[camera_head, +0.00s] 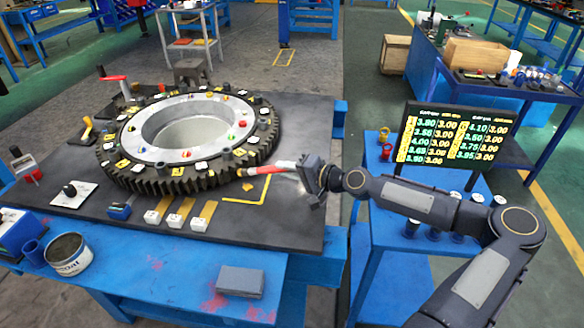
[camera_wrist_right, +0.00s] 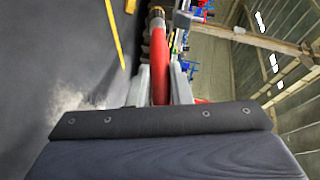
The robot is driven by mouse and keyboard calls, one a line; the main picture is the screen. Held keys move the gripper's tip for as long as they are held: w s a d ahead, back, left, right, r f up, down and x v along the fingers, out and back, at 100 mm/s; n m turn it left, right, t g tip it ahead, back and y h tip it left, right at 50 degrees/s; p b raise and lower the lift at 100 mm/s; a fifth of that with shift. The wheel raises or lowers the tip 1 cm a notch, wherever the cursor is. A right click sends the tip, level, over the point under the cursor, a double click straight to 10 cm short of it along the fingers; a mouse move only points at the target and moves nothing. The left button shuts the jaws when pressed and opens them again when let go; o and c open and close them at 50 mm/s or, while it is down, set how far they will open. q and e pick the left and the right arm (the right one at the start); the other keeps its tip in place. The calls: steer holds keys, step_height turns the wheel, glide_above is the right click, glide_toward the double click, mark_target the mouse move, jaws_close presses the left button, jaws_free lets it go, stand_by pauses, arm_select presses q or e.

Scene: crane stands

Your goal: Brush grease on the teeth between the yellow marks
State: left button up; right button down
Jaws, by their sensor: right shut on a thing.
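The large toothed ring gear (camera_head: 140,182) lies flat on the dark table top, with dark teeth around its outer edge and small yellow and white tags on its upper face. My right gripper (camera_head: 304,172) is at the gear's right side, shut on the red handle of a brush (camera_head: 272,168). The brush points left, its tip close to the gear's teeth; I cannot tell whether it touches. In the right wrist view the red brush handle (camera_wrist_right: 159,62) stands between the fingers. A grease can (camera_head: 68,255) stands at the front left. My left gripper is not in view.
Yellow corner tape (camera_head: 262,192) marks the table below the brush. White blocks with tan strips (camera_head: 180,212) lie before the gear. A grey block (camera_head: 240,281) lies on the blue front ledge. A screen of numbers (camera_head: 450,137) stands right on a blue cart.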

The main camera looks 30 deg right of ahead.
steer(key=shift+s+a, duration=0.3)
steer(key=shift+a, duration=0.85)
steer(key=shift+s+a, duration=0.3)
steer(key=shift+a, duration=0.9)
steer(key=shift+s+a, duration=0.3)
steer(key=shift+a, duration=0.85)
steer(key=shift+s+d+p, duration=0.2)
steer(key=shift+s+d, duration=0.05)
steer(key=shift+s, duration=0.7)
steer(key=shift+s+d+p, duration=0.15)
steer(key=shift+s+d, duration=0.15)
steer(key=shift+s, duration=0.7)
steer(key=shift+s+d+p, duration=0.2)
steer(key=shift+s+d, duration=0.05)
steer(key=shift+s, duration=0.7)
steer(key=shift+s+d+p, duration=0.2)
steer(key=shift+s+p, duration=0.05)
steer(key=shift+s, duration=0.5)
steer(key=shift+s+d+p, duration=0.15)
steer(key=shift+s+p, duration=0.1)
steer(key=shift+s, duration=0.45)
